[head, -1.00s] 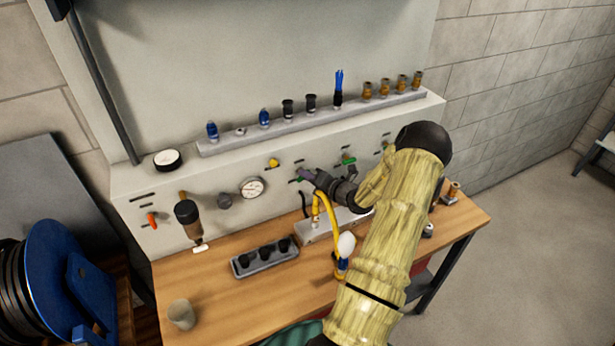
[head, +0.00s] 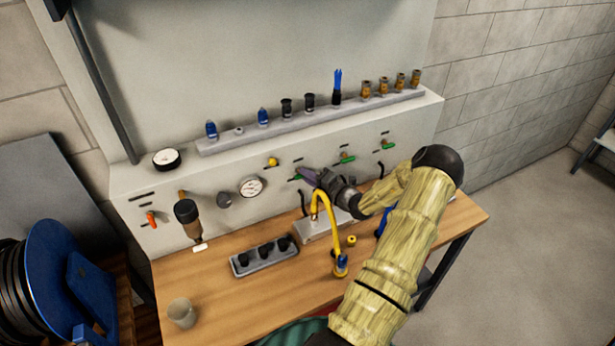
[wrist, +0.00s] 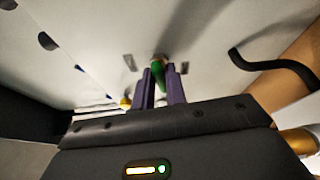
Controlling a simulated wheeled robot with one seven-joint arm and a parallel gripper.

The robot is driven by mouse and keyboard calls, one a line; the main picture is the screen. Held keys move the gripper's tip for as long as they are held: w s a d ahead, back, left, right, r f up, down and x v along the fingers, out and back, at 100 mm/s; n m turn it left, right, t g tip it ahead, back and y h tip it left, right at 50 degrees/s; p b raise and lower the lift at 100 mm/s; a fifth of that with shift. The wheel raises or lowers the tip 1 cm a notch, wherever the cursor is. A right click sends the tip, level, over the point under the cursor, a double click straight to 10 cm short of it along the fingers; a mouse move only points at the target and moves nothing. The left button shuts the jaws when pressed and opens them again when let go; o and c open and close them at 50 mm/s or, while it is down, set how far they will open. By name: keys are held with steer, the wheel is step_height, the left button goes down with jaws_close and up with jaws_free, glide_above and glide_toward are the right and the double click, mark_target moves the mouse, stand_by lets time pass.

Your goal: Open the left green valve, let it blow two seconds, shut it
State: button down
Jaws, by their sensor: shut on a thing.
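The left green valve (head: 295,179) is on the pale panel, its lever mostly hidden by my fingers in the head view. My gripper (head: 307,174) is at it, purple fingers toward the panel. In the wrist view the green lever (wrist: 158,72) shows between the two purple fingertips, and my gripper (wrist: 160,88) is shut on it. A yellow hose (head: 328,215) arches below my gripper and hangs down to a blue-tipped end (head: 341,265). No white puff shows at that end now.
Two more green valves, the middle one (head: 346,159) and the right one (head: 387,147), sit right of my gripper. A gauge (head: 250,187) is to the left.

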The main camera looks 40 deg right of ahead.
steer(key=c, duration=1.5)
jaws_free()
steer(key=shift+o, duration=0.2)
steer(key=shift+s, duration=0.15)
steer(key=s+d+b, duration=0.2)
steer(key=s+b, duration=0.2)
steer(key=s, duration=1.3)
steer(key=shift+d+r+b, duration=0.35)
